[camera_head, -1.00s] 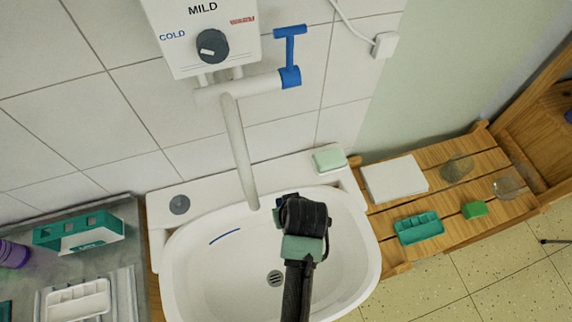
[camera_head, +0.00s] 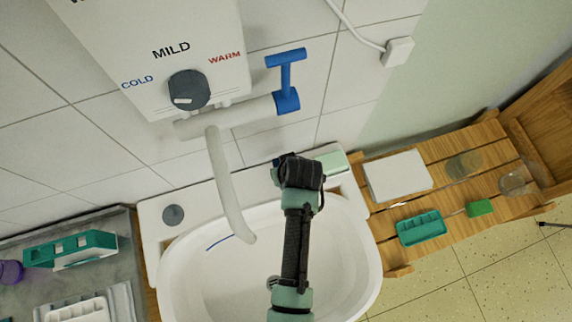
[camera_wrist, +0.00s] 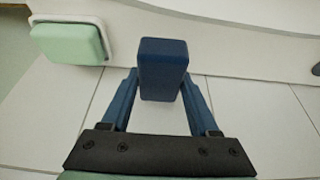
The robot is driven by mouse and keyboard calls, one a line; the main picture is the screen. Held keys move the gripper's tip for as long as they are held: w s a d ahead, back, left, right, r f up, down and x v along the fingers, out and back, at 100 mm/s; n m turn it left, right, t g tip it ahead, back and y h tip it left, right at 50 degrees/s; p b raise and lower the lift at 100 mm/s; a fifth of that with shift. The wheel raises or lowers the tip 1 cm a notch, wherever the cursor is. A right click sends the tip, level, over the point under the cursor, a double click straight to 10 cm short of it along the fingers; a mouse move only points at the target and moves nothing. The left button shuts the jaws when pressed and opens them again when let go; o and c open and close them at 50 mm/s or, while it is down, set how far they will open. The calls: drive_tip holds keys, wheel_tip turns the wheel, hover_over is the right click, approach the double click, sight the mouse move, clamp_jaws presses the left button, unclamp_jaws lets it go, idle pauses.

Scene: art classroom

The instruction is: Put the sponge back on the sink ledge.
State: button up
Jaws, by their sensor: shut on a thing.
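My gripper (camera_wrist: 162,88) is shut on a dark blue block, which I take to be the sponge (camera_wrist: 163,62). In the wrist view the block is held between the two blue fingers, with the white ledge and tiled wall behind it. In the head view my gripper (camera_head: 282,165) is over the back of the sink, by the sink ledge (camera_head: 192,200), left of a pale green block (camera_head: 331,163). My wrist hides most of the sponge there. I cannot tell whether the sponge touches the ledge. The pale green block also shows in the wrist view (camera_wrist: 66,42), apart from the sponge.
The curved faucet spout (camera_head: 226,190) stands left of my arm, below the water heater (camera_head: 150,60). A grey round piece (camera_head: 173,215) is on the ledge's left. A wooden bench (camera_head: 455,215) at right holds a white block (camera_head: 397,175) and a teal tray (camera_head: 420,228).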

drive_tip(key=shift+f, duration=2.1)
drive_tip(key=shift+f, duration=0.25)
drive_tip(key=o, duration=1.4)
drive_tip(key=shift+r, duration=0.1)
drive_tip(key=shift+o, duration=0.2)
drive_tip(key=v, duration=1.2)
drive_tip(key=shift+r+p, duration=0.2)
drive_tip(key=shift+p, duration=0.1)
drive_tip(key=shift+w, duration=0.1)
